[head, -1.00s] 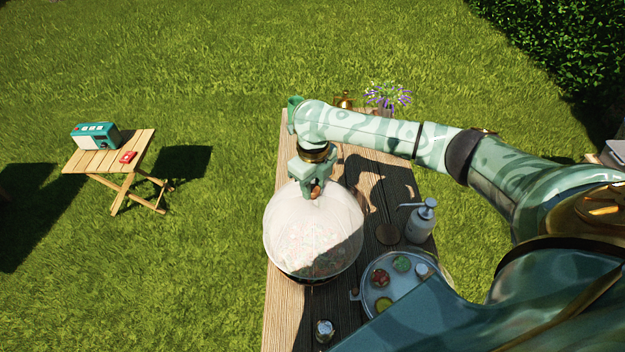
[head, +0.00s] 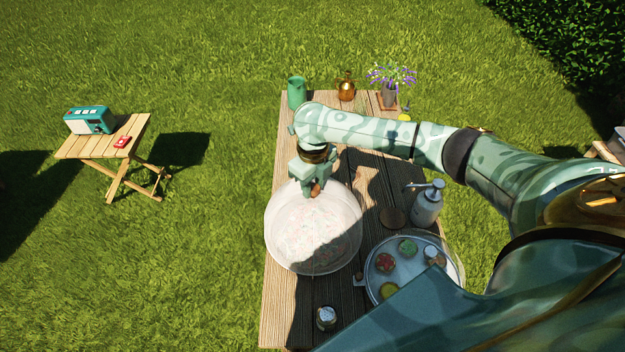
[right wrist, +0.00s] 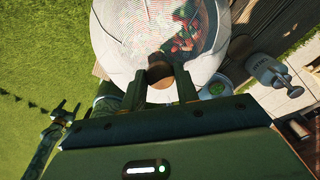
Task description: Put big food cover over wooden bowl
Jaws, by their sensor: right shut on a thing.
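The big food cover (head: 335,243) is a pale, see-through mesh dome with a brown wooden knob (right wrist: 160,70). My right gripper (head: 312,190) is shut on the knob from above. Red and green contents (right wrist: 185,38) show through the mesh in the right wrist view. The wooden bowl itself cannot be made out and appears hidden beneath the cover. I cannot tell whether the cover's rim touches the table. My left gripper (right wrist: 69,106) shows small at the left of the right wrist view, its fingers apart and empty. It is outside the head view.
Right of the cover, a tray (head: 372,270) holds several small foods, with a pump bottle (head: 427,205) behind. A small jar (head: 326,318) stands in front. A green cup (head: 297,92), amber bottle (head: 346,86) and flower pot (head: 389,95) stand at the table's far end.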

